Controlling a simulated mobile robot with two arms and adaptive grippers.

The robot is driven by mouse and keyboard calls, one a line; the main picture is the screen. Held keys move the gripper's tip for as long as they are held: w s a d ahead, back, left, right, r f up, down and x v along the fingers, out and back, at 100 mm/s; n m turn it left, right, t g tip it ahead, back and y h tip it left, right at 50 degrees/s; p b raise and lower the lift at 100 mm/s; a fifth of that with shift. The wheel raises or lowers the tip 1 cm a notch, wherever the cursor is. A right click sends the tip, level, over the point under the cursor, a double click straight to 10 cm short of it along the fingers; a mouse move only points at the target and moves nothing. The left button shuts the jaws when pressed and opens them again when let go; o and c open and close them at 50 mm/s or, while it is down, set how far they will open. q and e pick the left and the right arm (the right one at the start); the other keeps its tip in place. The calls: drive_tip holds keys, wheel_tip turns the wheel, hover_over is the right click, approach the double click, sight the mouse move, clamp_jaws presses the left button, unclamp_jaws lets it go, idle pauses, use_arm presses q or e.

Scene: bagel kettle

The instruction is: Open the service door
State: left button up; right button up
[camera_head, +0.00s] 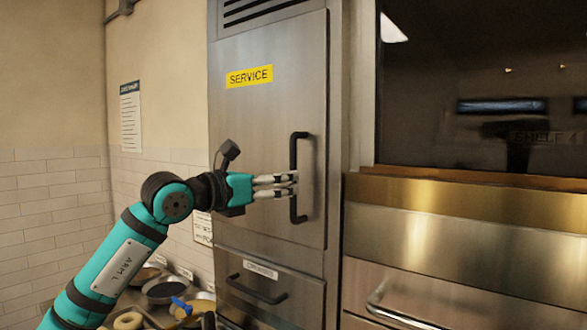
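The service door (265,120) is a grey steel panel with a yellow SERVICE label (249,77) in the upper part. It looks shut, flush with its frame. Its black vertical handle (293,150) is on the right side. My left gripper (293,185) reaches in from the left, with its fingertips at the handle's middle and overlapping it in the picture. A narrow gap shows between the two pale fingers. I cannot tell whether they grip the handle or only stand at it. My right gripper is not in view.
Below the door is a drawer (255,306) with a black handle. On the right are a brass-coloured ledge (450,204) and a steel front with a bar handle (395,314). Bowls (163,289) and a bagel (128,321) sit at lower left, behind my arm.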

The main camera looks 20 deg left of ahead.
sight(293, 215)
use_arm(q)
drive_tip(key=shift+p+x, duration=0.6)
drive_tip(key=shift+x, duration=1.3)
clamp_jaws()
